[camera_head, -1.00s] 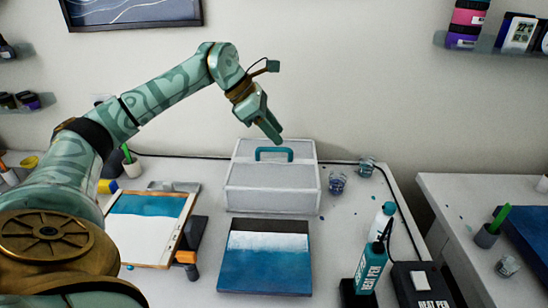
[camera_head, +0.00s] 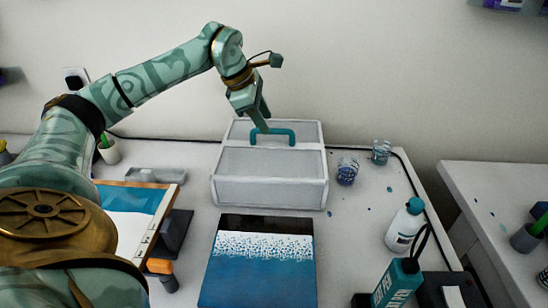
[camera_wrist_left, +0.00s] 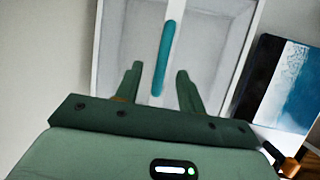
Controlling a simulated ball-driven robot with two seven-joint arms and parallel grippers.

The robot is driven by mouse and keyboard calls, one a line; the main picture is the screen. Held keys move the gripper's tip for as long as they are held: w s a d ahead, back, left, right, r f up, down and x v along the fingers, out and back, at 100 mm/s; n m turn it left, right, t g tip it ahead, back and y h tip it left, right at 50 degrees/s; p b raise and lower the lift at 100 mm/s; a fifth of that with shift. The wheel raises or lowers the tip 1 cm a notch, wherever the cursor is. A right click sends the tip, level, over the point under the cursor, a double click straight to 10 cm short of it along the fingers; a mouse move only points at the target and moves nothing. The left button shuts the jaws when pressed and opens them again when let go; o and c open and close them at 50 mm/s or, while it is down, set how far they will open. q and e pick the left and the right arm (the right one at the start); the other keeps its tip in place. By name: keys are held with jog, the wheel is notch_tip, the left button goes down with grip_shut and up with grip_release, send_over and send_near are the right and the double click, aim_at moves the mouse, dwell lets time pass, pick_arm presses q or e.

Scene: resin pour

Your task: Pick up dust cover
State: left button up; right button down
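The dust cover (camera_head: 268,190) is a pale, see-through box with white edges, standing on the table at the back centre. A teal bar handle (camera_head: 280,131) is on its top. My left gripper (camera_head: 263,121) is just above the handle, pointing down at its left part. In the left wrist view the two fingers (camera_wrist_left: 160,69) are apart, one on each side of the teal handle (camera_wrist_left: 166,50), and the handle runs along between them. I cannot tell whether the fingers reach down to it. My right gripper is not in view.
A blue and white painting (camera_head: 258,272) lies in front of the cover. A framed canvas (camera_head: 127,225) lies at left. Two small glass jars (camera_head: 347,172) stand right of the cover.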

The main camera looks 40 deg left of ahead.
aim_at(273, 132)
pick_arm(q)
jog(key=b+x, duration=0.1)
jog(key=x, duration=0.1)
jog(key=b+x, duration=0.1)
jog(key=x, duration=0.2)
jog(key=shift+w+d+f, duration=0.15)
jog(key=shift+d+f, duration=0.05)
jog(key=shift+d, duration=0.1)
jog(key=shift+r, duration=0.15)
jog(key=shift+c, duration=0.6)
grip_shut()
